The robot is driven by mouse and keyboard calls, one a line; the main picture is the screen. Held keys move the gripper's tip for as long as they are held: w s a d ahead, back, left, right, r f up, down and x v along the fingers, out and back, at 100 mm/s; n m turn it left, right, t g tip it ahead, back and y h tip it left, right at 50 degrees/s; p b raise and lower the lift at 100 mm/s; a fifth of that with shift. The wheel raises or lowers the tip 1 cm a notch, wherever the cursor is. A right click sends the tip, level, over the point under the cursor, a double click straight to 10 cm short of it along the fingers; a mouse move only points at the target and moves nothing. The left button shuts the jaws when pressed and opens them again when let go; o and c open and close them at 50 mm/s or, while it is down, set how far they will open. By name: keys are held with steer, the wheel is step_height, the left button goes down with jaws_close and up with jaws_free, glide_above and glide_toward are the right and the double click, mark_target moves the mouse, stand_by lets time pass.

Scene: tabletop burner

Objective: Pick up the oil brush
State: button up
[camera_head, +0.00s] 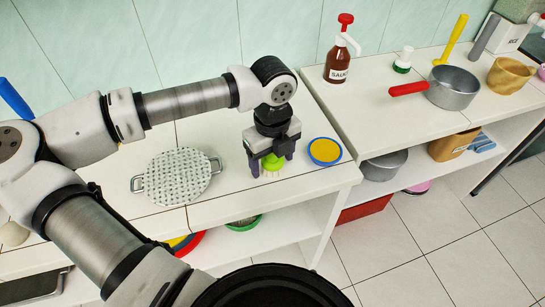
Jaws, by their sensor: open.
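A small lime-green brush head (271,162) with pale bristles, which looks like the oil brush, is on the white counter between the fingers of my gripper (271,166). My gripper points down at it with its jaws open, one dark finger on each side. The gripper body hides the brush's upper part. I cannot tell whether the fingers touch it.
The brown sauce bottle (340,55) and red-handled pot (453,88) stand on the right counter. A gap separates the counters.

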steer(key=shift+c, duration=0.3)
steer(key=c, duration=1)
